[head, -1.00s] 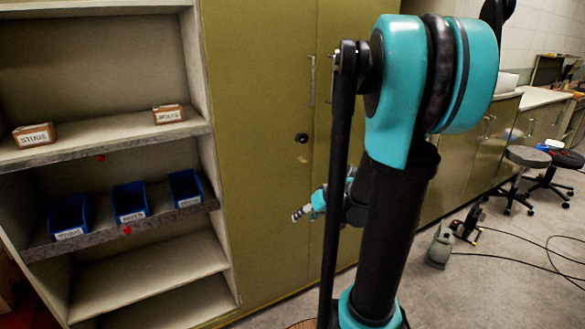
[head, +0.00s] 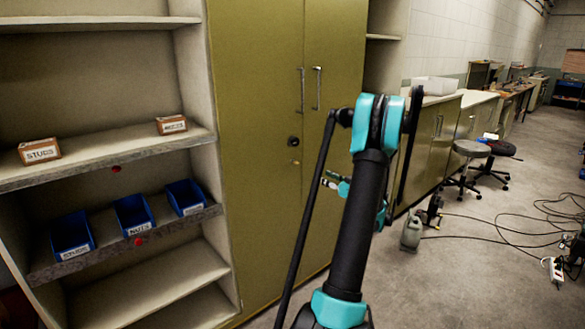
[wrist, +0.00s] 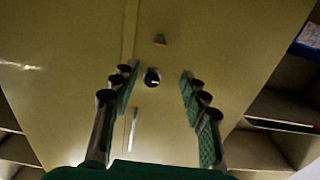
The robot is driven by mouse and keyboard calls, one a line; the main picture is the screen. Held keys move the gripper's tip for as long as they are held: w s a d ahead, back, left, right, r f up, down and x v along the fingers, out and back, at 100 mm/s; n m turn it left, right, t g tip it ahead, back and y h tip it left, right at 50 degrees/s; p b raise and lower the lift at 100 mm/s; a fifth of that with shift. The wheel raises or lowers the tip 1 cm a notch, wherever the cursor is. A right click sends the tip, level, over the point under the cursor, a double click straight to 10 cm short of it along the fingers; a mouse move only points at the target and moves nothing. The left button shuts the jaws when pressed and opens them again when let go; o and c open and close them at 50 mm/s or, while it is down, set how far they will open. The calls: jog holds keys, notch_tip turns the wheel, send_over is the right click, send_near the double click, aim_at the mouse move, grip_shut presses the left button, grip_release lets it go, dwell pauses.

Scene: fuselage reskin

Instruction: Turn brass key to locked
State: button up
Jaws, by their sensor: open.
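The olive double-door cabinet (head: 255,215) carries a round black lock (head: 294,141), also in the wrist view (wrist: 152,78), with a small pale mark on its face. A small brass-coloured piece (wrist: 160,40) sits on the door near the lock; it looks like the brass key, but is too small to be sure. It shows faintly just below the lock in the head view (head: 295,162). My gripper (wrist: 158,83) is open and empty, with the lock framed between its fingers, apart from the door. In the head view, my gripper (head: 328,184) is partly hidden behind my arm.
Two vertical handles (head: 317,88) are above the lock. Open shelves (head: 110,150) on the left hold labelled boxes and blue bins (head: 134,214).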

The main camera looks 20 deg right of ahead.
aim_at(295, 163)
jog(key=x, duration=1.7)
jog(key=shift+w, duration=0.1)
grip_shut()
